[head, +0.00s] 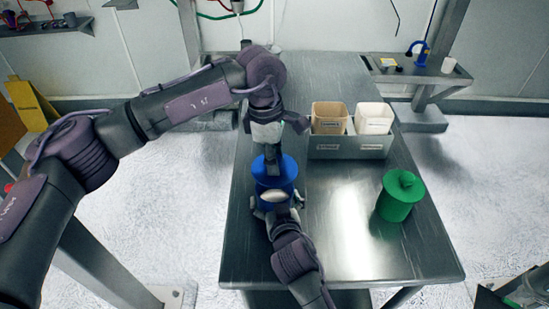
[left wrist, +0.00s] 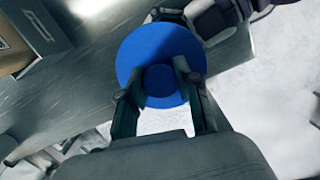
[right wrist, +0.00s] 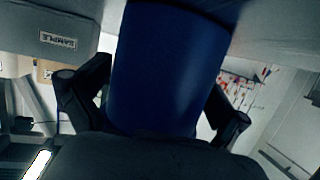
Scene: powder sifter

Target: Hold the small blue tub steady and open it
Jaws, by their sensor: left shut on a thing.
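The small blue tub (head: 274,184) stands upright near the left edge of the metal table, with its round lid on top. The tub's body fills the middle of the right wrist view (right wrist: 170,65), and its lid shows from above in the left wrist view (left wrist: 150,48). My left gripper (head: 272,160) comes down from above and is shut on the lid's knob (left wrist: 160,82). My right gripper (head: 276,205) reaches in from the front, with its fingers against both sides of the tub's body. The tub's contents are hidden.
A green lidded tub (head: 398,200) stands at the right of the table. A grey tray (head: 350,148) behind it holds a tan container (head: 329,117) and a white container (head: 373,118). The table's front middle is clear. A side shelf (head: 420,70) is at the back right.

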